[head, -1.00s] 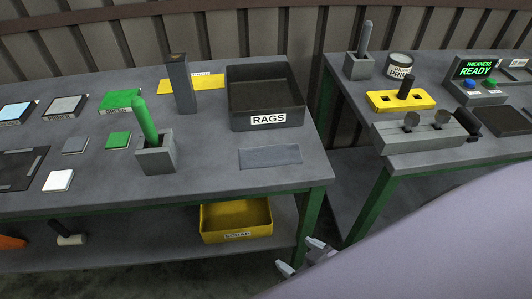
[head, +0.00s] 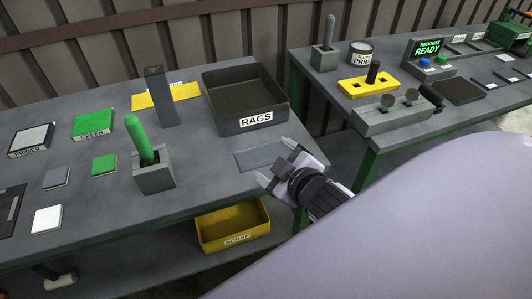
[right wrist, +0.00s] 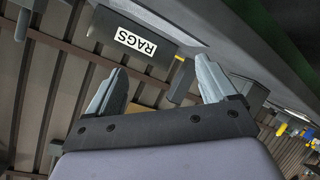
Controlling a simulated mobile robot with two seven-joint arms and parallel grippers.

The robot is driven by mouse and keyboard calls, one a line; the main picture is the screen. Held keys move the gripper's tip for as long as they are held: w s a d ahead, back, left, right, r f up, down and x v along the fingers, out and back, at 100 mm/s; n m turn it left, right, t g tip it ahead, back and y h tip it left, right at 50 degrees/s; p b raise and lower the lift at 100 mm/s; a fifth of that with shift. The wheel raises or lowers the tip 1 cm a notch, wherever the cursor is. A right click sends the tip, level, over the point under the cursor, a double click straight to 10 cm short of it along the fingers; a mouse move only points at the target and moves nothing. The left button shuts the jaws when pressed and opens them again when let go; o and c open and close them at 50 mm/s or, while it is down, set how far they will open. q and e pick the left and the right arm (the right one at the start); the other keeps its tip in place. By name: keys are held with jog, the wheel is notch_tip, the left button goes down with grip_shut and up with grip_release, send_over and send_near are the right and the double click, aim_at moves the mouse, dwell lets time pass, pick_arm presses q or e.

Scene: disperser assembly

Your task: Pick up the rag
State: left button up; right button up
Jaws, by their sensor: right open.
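The rag is a flat grey-blue rectangle (head: 258,157) lying on the left table near its right front corner, just in front of the bin labelled RAGS (head: 256,121). My right gripper (head: 275,162) is open and empty at the table's right end. In the head view its fingertips overlap the rag's right end; I cannot tell its height above the table. The right wrist view shows both fingers apart (right wrist: 158,73) with the RAGS bin (right wrist: 150,28) beyond them; I cannot make out the rag there. My left gripper is not in view.
A green-handled tool stands in a grey holder (head: 154,177) left of the rag. A grey upright block (head: 160,97) stands behind it. A yellow scrap bin (head: 232,227) sits on the lower shelf. A second table with a yellow block (head: 368,86) stands to the right, across a gap.

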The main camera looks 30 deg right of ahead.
jog(key=w+a+r+n+t+y, duration=0.25)
jog(key=r+n+t, duration=0.2)
jog(key=r, duration=0.25)
jog(key=w+a+r+n+t+y, duration=0.2)
jog(key=w+r+n+t+y, duration=0.15)
jog(key=r+n, duration=0.3)
jog(key=a+r+n+g+y, duration=0.2)
jog(key=a+r+n+y, duration=0.25)
jog(key=n+y, duration=0.4)
jog(key=n+g+h, duration=1)
jog(key=n+g, duration=0.6)
jog(key=n, duration=0.5)
send_near(266, 155)
jog(key=shift+y, duration=0.25)
jog(key=b+x, duration=0.5)
jog(key=shift+w+d, duration=0.15)
jog(key=shift+d, duration=0.1)
jog(key=shift+w+a+f+b, duration=0.2)
jog(key=shift+a+f+b, duration=0.05)
jog(key=shift+f+b, duration=0.4)
